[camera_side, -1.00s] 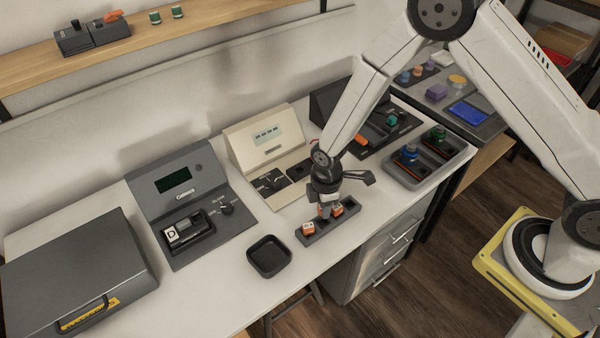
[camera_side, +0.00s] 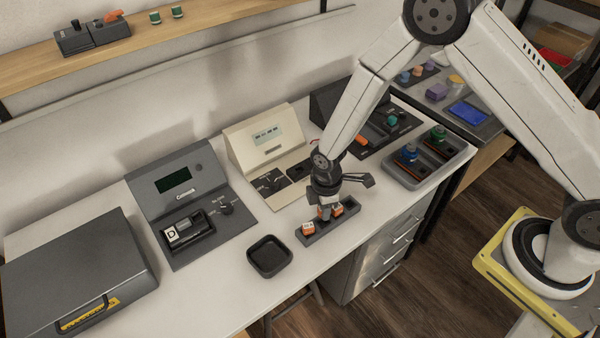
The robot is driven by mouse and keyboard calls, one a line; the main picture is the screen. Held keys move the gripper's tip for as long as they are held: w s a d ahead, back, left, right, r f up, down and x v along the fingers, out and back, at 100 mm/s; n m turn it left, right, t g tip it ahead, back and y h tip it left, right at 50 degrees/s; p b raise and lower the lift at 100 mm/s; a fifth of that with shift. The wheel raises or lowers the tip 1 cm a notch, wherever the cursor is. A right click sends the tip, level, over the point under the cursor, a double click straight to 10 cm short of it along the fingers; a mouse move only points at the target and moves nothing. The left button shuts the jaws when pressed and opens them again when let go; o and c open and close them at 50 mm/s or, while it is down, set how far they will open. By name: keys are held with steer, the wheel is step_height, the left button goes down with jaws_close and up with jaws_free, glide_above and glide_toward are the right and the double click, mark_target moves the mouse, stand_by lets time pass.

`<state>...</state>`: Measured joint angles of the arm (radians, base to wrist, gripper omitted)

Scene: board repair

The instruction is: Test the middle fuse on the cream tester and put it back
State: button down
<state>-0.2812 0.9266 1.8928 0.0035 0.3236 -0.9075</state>
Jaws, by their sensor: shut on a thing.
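A dark fuse rack (camera_side: 346,226) lies near the bench's front edge, with small orange-and-white fuses in it. The left fuse (camera_side: 308,228) stands clear of my gripper, and the right fuse (camera_side: 337,210) shows just beside the fingers. My gripper (camera_side: 325,212) points down over the rack, shut on the middle fuse, which is mostly hidden by the fingers. I cannot tell whether the fuse is still seated in its slot. The cream tester (camera_side: 247,133) stands behind the rack, with a lit display, a dial (camera_side: 268,182) and a dark socket block (camera_side: 299,170).
A grey tester (camera_side: 173,170) stands to the left, with a dark case (camera_side: 75,265) beyond it. An empty black tray (camera_side: 269,272) sits left of the rack. A grey tray (camera_side: 417,178) with blue and green parts is at the right. Bare bench lies around the black tray.

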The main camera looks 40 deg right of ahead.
steer(key=shift+f, duration=1.6)
stand_by(3.2)
steer(key=shift+c, duration=1.9)
jaws_free()
steer(key=shift+o, duration=0.2)
steer(key=shift+o, duration=1.2)
steer(key=shift+r, duration=1.65)
